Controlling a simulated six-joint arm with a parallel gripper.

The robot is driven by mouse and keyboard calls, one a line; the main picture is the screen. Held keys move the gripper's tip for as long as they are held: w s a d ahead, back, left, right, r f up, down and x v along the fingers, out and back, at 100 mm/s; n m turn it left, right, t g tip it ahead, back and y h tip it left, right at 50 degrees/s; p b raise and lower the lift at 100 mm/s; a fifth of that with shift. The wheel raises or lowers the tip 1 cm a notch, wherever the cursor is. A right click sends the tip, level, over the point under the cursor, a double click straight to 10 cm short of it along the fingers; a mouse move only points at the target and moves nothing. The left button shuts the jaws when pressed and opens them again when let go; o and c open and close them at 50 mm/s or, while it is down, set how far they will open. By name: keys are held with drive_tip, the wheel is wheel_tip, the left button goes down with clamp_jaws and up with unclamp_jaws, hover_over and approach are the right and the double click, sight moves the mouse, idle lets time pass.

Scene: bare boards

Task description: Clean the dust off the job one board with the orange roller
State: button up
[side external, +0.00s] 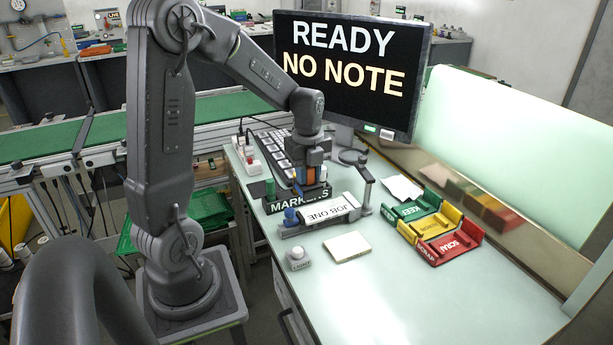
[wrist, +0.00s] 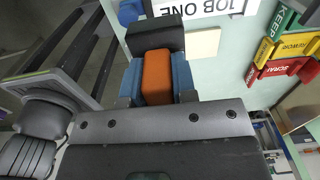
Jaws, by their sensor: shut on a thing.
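My gripper (side external: 308,178) is above the dark rack marked MARKERS (side external: 298,200), shut on an orange piece (side external: 309,174) that appears to be the orange roller. In the wrist view the orange piece (wrist: 157,77) sits between blue finger pads, with a dark grey block (wrist: 156,36) beyond it. Its lower end is hidden in the side view. The JOB ONE label (side external: 338,211) is on a grey holder (side external: 318,227) to the right of and nearer than the gripper. The label also shows at the wrist view's top edge (wrist: 195,8). I cannot make out any dust.
A cream flat block (side external: 347,247) and a small grey button box (side external: 298,258) lie in front of the holder. KEEP (side external: 420,212), yellow (side external: 432,232) and SCRAP (side external: 450,248) trays stand right. A monitor (side external: 350,70) stands behind, reading READY NO NOTE. The near bench is clear.

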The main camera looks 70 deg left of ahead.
drive_tip(key=shift+w+a+r, duration=0.15)
drive_tip(key=shift+w+a, duration=0.4)
drive_tip(key=shift+w+a+r, duration=0.15)
drive_tip(key=shift+w+a, duration=0.35)
drive_tip(key=shift+f, duration=3.75)
drive_tip(key=shift+f, duration=0.6)
drive_tip(key=shift+w, duration=0.1)
drive_tip(key=shift+w, duration=3.85)
drive_tip(key=shift+s, duration=0.15)
drive_tip(key=shift+s, duration=3.8)
drive_tip(key=shift+w, duration=0.1)
